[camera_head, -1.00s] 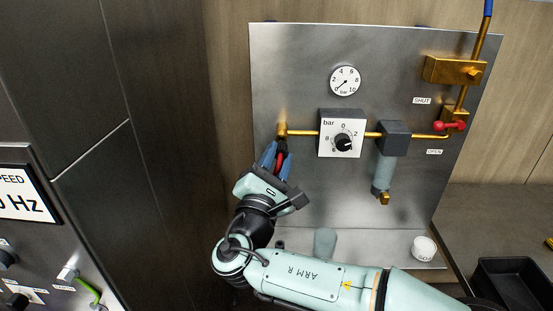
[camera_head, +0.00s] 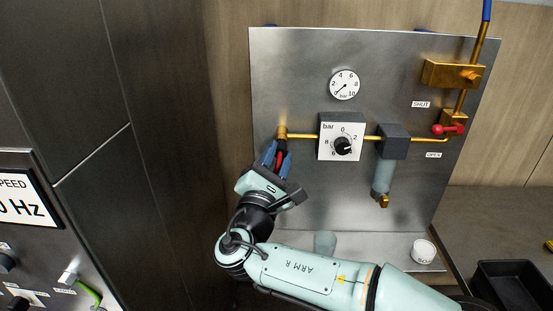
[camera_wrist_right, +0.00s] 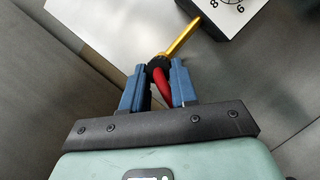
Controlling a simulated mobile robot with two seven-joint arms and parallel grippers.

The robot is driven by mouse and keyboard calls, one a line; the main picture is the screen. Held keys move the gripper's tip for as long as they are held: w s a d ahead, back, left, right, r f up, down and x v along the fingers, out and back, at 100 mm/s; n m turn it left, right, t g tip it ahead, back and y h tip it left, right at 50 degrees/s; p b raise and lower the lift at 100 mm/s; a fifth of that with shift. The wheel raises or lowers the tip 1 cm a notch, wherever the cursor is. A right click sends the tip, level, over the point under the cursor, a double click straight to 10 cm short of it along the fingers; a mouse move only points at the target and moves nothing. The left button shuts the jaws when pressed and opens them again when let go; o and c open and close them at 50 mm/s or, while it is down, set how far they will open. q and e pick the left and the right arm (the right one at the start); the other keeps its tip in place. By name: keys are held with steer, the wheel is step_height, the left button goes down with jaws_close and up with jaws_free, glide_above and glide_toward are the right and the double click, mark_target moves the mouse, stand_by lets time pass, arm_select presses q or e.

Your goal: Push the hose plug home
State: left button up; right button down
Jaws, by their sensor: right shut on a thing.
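My right gripper (camera_head: 278,154) is shut on the hose plug (camera_head: 281,146), a dark plug with a red hose below it. The plug is just under the brass fitting (camera_head: 282,133) at the left end of the pipe on the steel panel (camera_head: 300,70). In the right wrist view the blue fingers (camera_wrist_right: 157,77) sit either side of the red hose (camera_wrist_right: 161,87), with a black collar (camera_wrist_right: 157,62) against the brass pipe (camera_wrist_right: 182,39). How deep the plug sits is hidden. My left gripper is not in view.
The panel carries a round gauge (camera_head: 344,84), a bar dial (camera_head: 341,146), a filter bowl (camera_head: 382,177) and a red valve handle (camera_head: 448,130). A white cup (camera_head: 423,251) stands on the ledge. A dark cabinet (camera_head: 90,110) stands left of the panel.

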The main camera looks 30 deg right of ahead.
steer(key=shift+w+d, duration=0.3)
steer(key=shift+w, duration=0.1)
steer(key=c, duration=0.8)
jaws_free()
steer(key=shift+s+a+f, duration=0.1)
steer(key=shift+s+a, duration=0.05)
steer(key=shift+a, duration=0.05)
steer(key=v, duration=1.3)
steer(key=shift+b, duration=0.4)
